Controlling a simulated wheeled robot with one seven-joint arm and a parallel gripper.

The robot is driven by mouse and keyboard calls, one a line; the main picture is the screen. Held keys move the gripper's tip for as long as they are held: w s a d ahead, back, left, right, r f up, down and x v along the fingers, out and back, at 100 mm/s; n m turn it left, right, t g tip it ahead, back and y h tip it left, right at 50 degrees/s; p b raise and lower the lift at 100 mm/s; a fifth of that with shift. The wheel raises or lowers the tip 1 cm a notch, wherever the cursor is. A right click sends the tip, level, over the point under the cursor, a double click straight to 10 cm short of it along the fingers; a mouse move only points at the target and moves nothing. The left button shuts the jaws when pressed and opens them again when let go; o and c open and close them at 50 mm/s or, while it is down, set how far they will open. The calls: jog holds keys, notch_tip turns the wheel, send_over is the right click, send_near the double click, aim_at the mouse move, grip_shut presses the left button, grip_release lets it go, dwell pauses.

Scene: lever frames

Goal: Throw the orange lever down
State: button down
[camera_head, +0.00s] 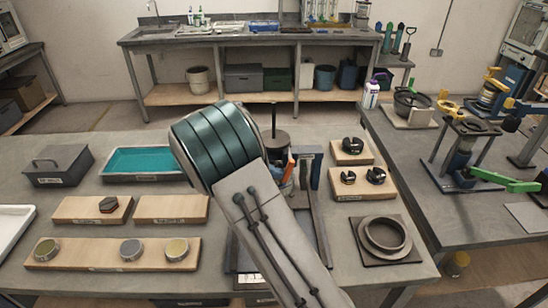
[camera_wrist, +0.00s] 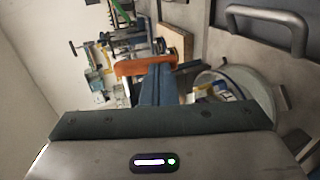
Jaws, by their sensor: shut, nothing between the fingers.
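The orange lever (camera_wrist: 143,67) shows in the wrist view as a bar across the upper middle. My gripper (camera_wrist: 157,76) is shut and empty, its blue-grey fingers together. The fingertips overlap the lever in the picture; I cannot tell whether they touch it. In the head view a small orange part (camera_head: 288,167) shows just right of my arm, beside a dark frame on the table. My arm covers most of that frame and hides my gripper there.
On the table are a teal tray (camera_head: 146,176), a lidded grey box (camera_head: 59,164), wooden boards with parts (camera_head: 68,257) and a square plate with a ring (camera_head: 385,258). The wrist view shows a round pale container (camera_wrist: 262,84) at right and a grey handle (camera_wrist: 290,40).

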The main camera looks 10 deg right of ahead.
jog(key=shift+s+d+f+b, duration=0.1)
jog(key=shift+d+f+b, duration=0.15)
jog(key=shift+f+b, duration=0.25)
jog(key=shift+d+f, duration=0.15)
jog(key=shift+d, duration=0.05)
dwell(0.4)
jog(key=shift+a, duration=0.1)
jog(key=w+a+b, duration=0.1)
jog(key=w+a, duration=0.1)
jog(key=a, duration=1.2)
jog(key=shift+w+d, duration=0.1)
